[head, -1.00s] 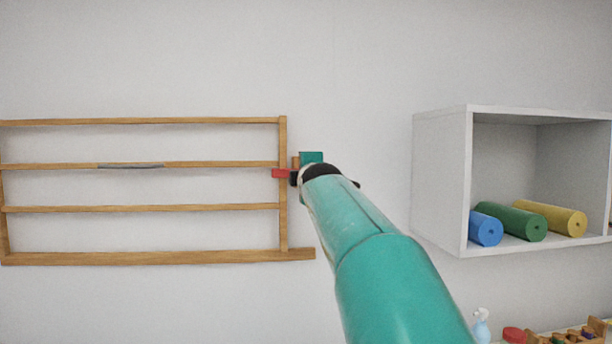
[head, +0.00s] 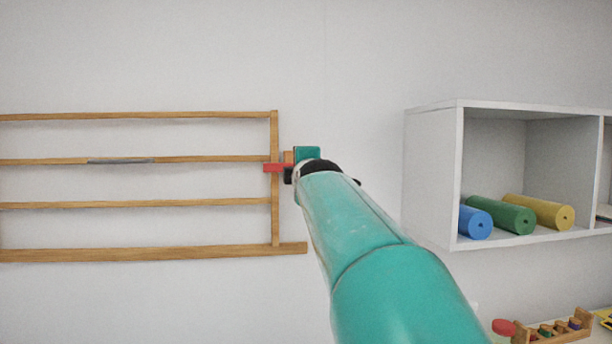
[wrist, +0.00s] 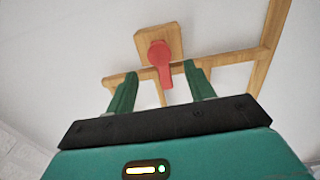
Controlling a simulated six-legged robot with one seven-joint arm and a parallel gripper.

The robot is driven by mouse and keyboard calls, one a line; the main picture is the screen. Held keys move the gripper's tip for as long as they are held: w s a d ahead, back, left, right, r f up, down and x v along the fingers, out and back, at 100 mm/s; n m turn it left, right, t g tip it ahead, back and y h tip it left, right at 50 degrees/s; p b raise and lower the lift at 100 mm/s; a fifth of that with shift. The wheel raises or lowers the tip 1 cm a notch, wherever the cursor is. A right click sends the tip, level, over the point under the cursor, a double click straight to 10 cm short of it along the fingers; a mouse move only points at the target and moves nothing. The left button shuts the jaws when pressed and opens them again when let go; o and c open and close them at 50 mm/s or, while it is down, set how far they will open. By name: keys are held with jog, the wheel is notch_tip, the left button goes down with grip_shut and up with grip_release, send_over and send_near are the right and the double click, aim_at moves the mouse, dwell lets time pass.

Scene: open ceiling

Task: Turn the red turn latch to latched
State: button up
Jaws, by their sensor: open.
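The red turn latch (wrist: 161,62) sits on a square wooden block (wrist: 152,40) at the frame's edge, seen in the wrist view. Its handle points down in that picture, toward the space between my fingers. In the head view the red latch (head: 273,168) shows as a short bar lying about level across the right upright of the wooden frame. My gripper (wrist: 157,76) is open, with one green finger on each side of the handle's end. I see gaps between the handle and both fingers. In the head view my arm hides most of the gripper.
The wooden wall frame (head: 140,252) with several rails spans the left. A white wall shelf (head: 432,180) holds blue, green and yellow rolls (head: 515,216) at the right. Below it are a red item (head: 503,327) and a wooden rack (head: 553,329). Bare wall lies between frame and shelf.

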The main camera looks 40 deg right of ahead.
jog(key=v, duration=0.8)
jog(key=shift+f, duration=0.15)
jog(key=s+a+f+m+g+y, duration=0.2)
jog(key=a+f+m+y, duration=0.15)
jog(key=a+f, duration=0.65)
jog(key=s+a+f+m+g+y, duration=0.1)
jog(key=s+a+f+m+g, duration=0.2)
jog(key=s+f, duration=0.3)
jog(key=s+a+f+m+g+y, duration=0.2)
jog(key=s+a+f, duration=0.3)
jog(key=f, duration=0.8)
jog(key=s+a+f+m+g+y, duration=0.1)
jog(key=s+a+f+m+g, duration=0.2)
jog(key=s+f, duration=0.4)
notch_tip(320, 180, down, 3)
jog(key=shift+s+a+r+m+g, duration=0.1)
jog(key=shift+s+a+m+g, duration=0.15)
jog(key=shift+a+m, duration=0.7)
jog(key=shift+a, duration=0.15)
